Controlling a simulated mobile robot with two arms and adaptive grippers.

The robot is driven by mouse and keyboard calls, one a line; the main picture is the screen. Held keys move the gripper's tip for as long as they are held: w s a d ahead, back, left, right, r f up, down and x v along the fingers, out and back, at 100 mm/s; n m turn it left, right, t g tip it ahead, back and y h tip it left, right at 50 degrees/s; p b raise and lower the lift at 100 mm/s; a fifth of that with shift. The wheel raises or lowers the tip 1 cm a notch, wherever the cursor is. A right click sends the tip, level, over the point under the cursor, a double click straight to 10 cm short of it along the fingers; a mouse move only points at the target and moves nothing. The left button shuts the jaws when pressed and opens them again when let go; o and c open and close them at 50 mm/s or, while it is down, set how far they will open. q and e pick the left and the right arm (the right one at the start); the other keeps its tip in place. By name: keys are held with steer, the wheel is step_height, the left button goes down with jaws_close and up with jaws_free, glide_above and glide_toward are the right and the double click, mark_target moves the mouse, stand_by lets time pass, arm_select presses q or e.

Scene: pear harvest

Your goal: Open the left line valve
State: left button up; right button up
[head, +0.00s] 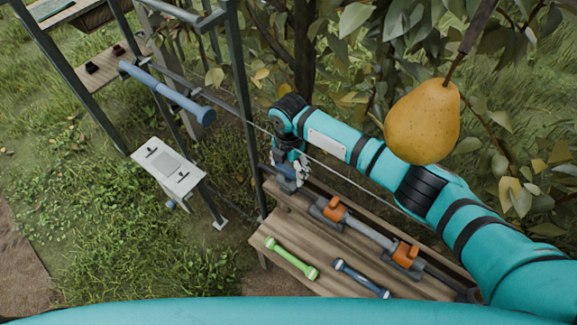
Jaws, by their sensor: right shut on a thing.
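A grey pipe line (370,234) runs along the wooden bench. It carries a left valve with an orange top (334,208) and a right valve with an orange top (405,253). My right gripper (291,177) points down at the left end of this line, to the left of the left orange top and apart from it. It is shut on a grey-blue part (287,186) there; the fingers hide much of it, so I cannot tell its exact shape. My left gripper is not in view.
The wooden bench (270,230) also bears a green bar tool (291,258) and a dark blue one (361,279). A metal frame post (247,110) stands left of my right arm. A pear (423,122) hangs close above the arm, among leaves. A white panel (168,167) stands at left.

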mark_target(288, 169)
steer(key=shift+w+r, duration=0.1)
steer(key=o, duration=1.2)
step_height(288, 169, up, 12)
stand_by(0.3)
